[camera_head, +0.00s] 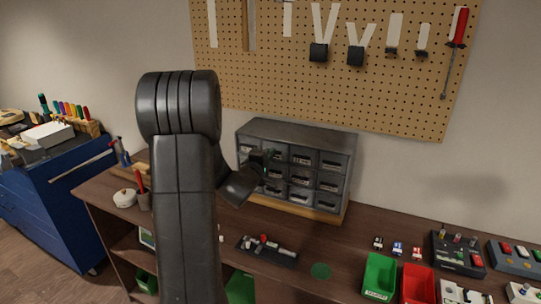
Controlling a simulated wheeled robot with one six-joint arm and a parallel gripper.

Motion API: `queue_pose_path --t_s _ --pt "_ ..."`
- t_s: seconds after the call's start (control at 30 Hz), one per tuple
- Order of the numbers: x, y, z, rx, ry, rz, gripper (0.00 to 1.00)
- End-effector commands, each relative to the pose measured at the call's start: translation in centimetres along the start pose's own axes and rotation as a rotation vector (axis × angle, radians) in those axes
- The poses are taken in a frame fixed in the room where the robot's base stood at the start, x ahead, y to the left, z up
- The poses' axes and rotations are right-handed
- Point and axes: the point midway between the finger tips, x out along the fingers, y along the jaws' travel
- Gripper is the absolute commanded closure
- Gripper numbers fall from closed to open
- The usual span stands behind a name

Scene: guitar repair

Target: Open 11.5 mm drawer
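A grey small-parts drawer cabinet (310,133) stands on a wooden base at the back of the workbench, below the pegboard. Its front has rows of small drawers with pale labels, too small to read, so I cannot tell which is the 11.5 mm drawer. The visible drawers look shut. My gripper (262,160) is at the left part of the cabinet front, at about mid height. It hides some left drawers. Its fingers are dark and small here; I cannot tell whether they are open or touching a drawer.
My arm blocks the middle-left of the view. A dark tray of small parts (268,251) lies on the bench (340,234) before the cabinet. Green (379,277) and red bins (417,284) stand at right. A pegboard (290,70) hangs behind.

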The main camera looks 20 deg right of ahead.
Motion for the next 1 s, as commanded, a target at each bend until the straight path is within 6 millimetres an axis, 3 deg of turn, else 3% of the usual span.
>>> queue_pose_path --t_s 0.3,0.43,0.83,0.97,1.0 --pt "-7.3 0.0 -0.1 -0.001 0.004 -0.005 1.00" --pt "-9.6 0.0 -0.1 0.000 0.002 -0.003 1.00" --pt "-10.6 -0.1 0.0 0.000 0.000 -0.003 1.00" --pt "-10.5 -0.1 0.0 0.000 0.000 -0.003 0.76" --pt "-10.5 -0.1 0.0 0.000 0.000 -0.002 0.75"
